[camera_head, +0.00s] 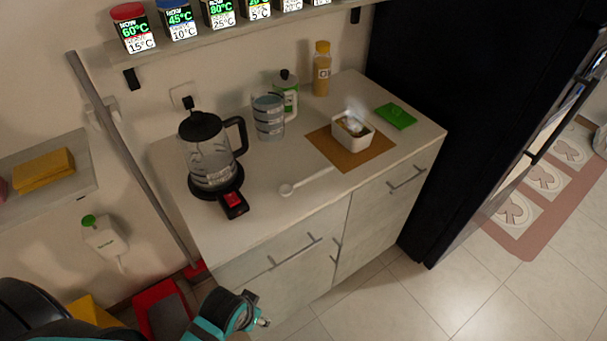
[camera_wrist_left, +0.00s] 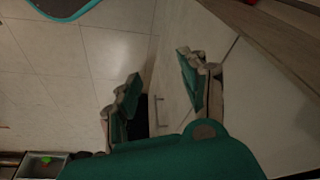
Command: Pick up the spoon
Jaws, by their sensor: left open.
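A small white spoon (camera_head: 305,181) lies on the countertop (camera_head: 262,215), with its round bowl to the left and its handle slanting up to the right. It lies between the kettle and the brown mat. My left gripper (camera_head: 256,309) is low in front of the cabinet, below the countertop edge and well apart from the spoon. In the left wrist view the fingers of my left gripper (camera_wrist_left: 160,88) are spread with nothing between them. The spoon cannot be made out in that view. My right gripper is not in view.
A glass kettle (camera_head: 208,155) stands left of the spoon. A clear measuring jug (camera_head: 268,117) and a yellow bottle (camera_head: 321,68) stand behind. A white bowl (camera_head: 351,140) sits on a brown mat (camera_head: 336,157). The counter in front of the spoon is clear. Drawer handles protrude below.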

